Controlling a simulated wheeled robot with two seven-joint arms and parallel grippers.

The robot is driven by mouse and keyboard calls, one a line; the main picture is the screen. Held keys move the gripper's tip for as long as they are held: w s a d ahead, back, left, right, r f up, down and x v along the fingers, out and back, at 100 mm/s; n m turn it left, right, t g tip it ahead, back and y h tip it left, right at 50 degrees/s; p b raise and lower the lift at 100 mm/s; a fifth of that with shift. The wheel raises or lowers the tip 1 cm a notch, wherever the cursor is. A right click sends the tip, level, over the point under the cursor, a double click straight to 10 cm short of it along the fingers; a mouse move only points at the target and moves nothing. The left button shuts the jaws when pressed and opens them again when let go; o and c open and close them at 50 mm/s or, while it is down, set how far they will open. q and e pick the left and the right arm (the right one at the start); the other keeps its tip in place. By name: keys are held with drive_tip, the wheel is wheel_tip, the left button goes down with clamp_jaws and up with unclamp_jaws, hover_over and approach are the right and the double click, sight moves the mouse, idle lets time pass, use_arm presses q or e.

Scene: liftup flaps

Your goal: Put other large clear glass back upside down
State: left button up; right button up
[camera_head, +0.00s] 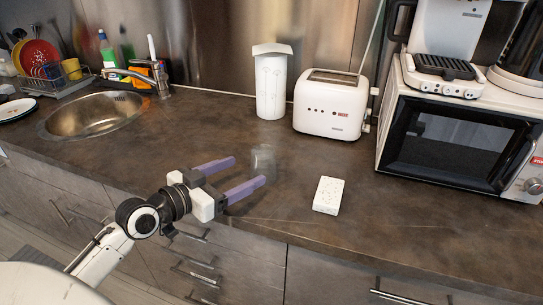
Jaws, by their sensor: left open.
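A clear glass (264,161) stands on the dark brown counter, just beyond the fingertips of my left gripper. It is see-through and faint, so I cannot tell which way up it is. My left gripper (250,171) has two purple fingers spread apart, with nothing between them. It points right toward the glass, low over the counter's front part. My right gripper does not show.
A white box-shaped item (328,195) lies right of the glass. A white canister (270,84), a toaster (332,104) and a microwave (452,138) stand behind. A sink (92,115) and dish rack (52,82) are at left. The counter's right front (420,231) is clear.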

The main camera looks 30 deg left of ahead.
sight(256, 165)
use_arm(q)
drive_tip(key=x, duration=0.3)
drive_tip(key=shift+r, duration=0.1)
drive_tip(key=shift+p+x, duration=0.5)
drive_tip(key=shift+x, duration=2.55)
drive_tip(key=shift+a, duration=0.25)
drive_tip(key=c, duration=1.2)
drive_tip(key=shift+c, duration=0.4)
